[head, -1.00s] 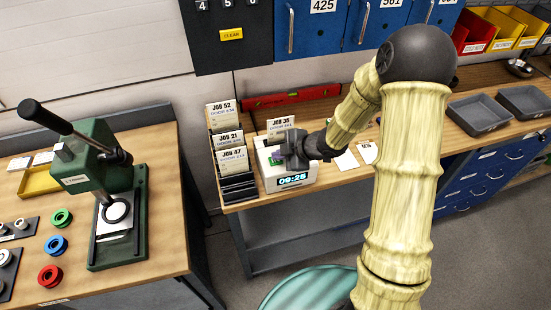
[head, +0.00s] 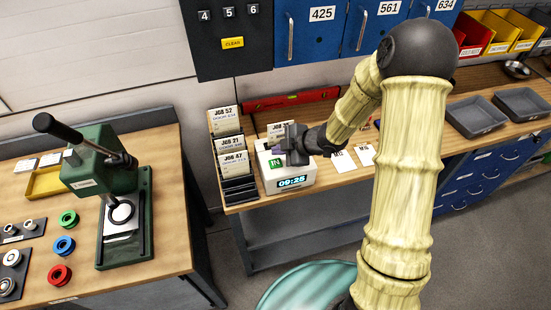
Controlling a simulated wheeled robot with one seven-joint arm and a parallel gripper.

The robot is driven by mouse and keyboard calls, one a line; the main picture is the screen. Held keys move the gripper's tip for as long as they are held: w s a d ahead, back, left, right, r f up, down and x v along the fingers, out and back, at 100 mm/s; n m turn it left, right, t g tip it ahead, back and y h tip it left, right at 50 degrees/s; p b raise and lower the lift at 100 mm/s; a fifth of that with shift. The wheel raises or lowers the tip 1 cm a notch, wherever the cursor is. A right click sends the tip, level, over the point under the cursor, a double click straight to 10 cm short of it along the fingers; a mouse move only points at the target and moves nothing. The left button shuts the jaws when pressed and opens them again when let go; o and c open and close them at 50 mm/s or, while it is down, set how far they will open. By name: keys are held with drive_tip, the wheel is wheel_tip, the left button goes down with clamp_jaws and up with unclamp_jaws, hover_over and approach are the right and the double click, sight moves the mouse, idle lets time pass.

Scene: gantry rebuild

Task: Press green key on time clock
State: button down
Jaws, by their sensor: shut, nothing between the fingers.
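The time clock (head: 302,174) is a white box with a lit display reading 09:25, standing on the wooden bench right of the card rack. Its green key (head: 275,163), marked IN, shows on the top left of the clock. My gripper (head: 291,158) is shut and empty. It is over the top of the clock, just right of the green key in the picture; I cannot tell whether it touches the clock. A job card (head: 280,130) stands at the back of the clock, partly hidden by my gripper.
A card rack (head: 240,190) with job cards stands close left of the clock. A red level (head: 290,103) lies behind it. Small white cards (head: 343,161) lie to the right. A green press (head: 105,170) stands on the left table, with a floor gap between.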

drive_tip(key=shift+r+p, duration=1)
drive_tip(key=shift+r, duration=0.35)
drive_tip(key=shift+f, duration=0.1)
drive_tip(key=s+d+r+m+t+h+b, duration=0.1)
drive_tip(key=s+d+r+m+h, duration=0.15)
drive_tip(key=d+m, duration=0.35)
drive_tip(key=s+d+r+m+h+b, duration=0.1)
drive_tip(key=s+d+r+m+h, duration=0.1)
drive_tip(key=s+d+m+h, duration=0.25)
drive_tip(key=s+d+r+m+g+b, duration=0.1)
drive_tip(key=s+d+m+g, duration=0.2)
drive_tip(key=s+m, duration=0.7)
drive_tip(key=shift+s+d+r+h, duration=0.2)
drive_tip(key=shift+s+d+h, duration=0.2)
drive_tip(key=shift+s, duration=0.2)
